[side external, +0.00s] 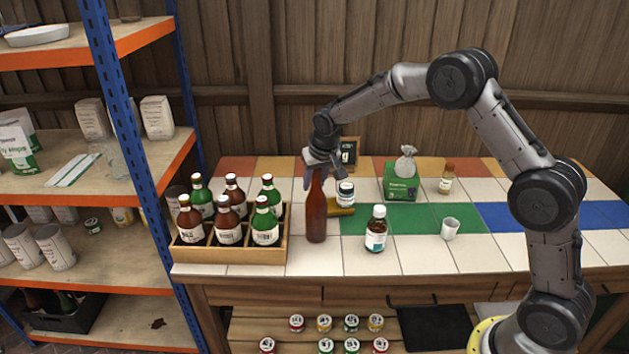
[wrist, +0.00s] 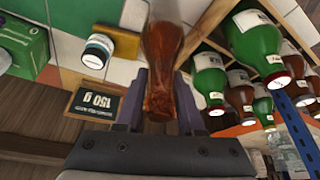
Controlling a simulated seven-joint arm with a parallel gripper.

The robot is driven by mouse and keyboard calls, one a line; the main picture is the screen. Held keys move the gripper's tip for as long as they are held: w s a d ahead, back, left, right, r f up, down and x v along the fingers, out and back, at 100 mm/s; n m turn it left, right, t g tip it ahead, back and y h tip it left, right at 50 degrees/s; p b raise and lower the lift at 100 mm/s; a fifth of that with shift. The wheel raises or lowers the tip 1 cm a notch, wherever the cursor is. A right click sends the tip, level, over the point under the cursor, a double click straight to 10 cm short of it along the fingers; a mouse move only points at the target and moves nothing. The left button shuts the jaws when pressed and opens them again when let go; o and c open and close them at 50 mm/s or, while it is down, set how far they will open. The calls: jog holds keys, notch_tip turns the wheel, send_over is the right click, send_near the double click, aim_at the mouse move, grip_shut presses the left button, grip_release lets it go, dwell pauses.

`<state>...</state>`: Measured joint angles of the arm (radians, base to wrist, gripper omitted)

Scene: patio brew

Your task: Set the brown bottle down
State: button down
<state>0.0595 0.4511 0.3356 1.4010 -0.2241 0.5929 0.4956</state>
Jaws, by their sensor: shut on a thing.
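The brown bottle (side external: 316,215) is a tall, plain red-brown glass bottle, upright just right of the wooden crate (side external: 228,256). My gripper (side external: 318,172) is above it, shut on its upper neck. In the wrist view, the bottle (wrist: 162,45) runs between the two dark fingers of my gripper (wrist: 160,100). Its base is over the white tiles of the table. I cannot tell whether the base touches them. The crate holds several brown and green labelled bottles in its compartments.
A white-capped medicine bottle (side external: 376,232) and a white-lidded jar (side external: 345,193) stand close on the right. Farther right are a white cup (side external: 450,228), a green box (side external: 400,187) and a small amber bottle (side external: 447,180). White tiles in front of the brown bottle are clear.

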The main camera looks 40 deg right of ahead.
jog(key=c, duration=0.5)
grip_release()
jog(key=shift+f, duration=0.15)
jog(key=s+a+r, duration=0.3)
jog(key=s+r, duration=0.9)
jog(key=r, duration=0.5)
jog(key=s+a+n, duration=0.1)
jog(key=s, duration=0.8)
jog(key=s+a+f+n+t+y, duration=0.1)
jog(key=s+n, duration=0.1)
jog(key=s, duration=0.7)
jog(key=s+a+f+n, duration=0.1)
jog(key=s, duration=0.8)
jog(key=shift+s+f+t+y, duration=0.2)
jog(key=shift+s+t+y, duration=0.1)
jog(key=shift+s+y, duration=0.1)
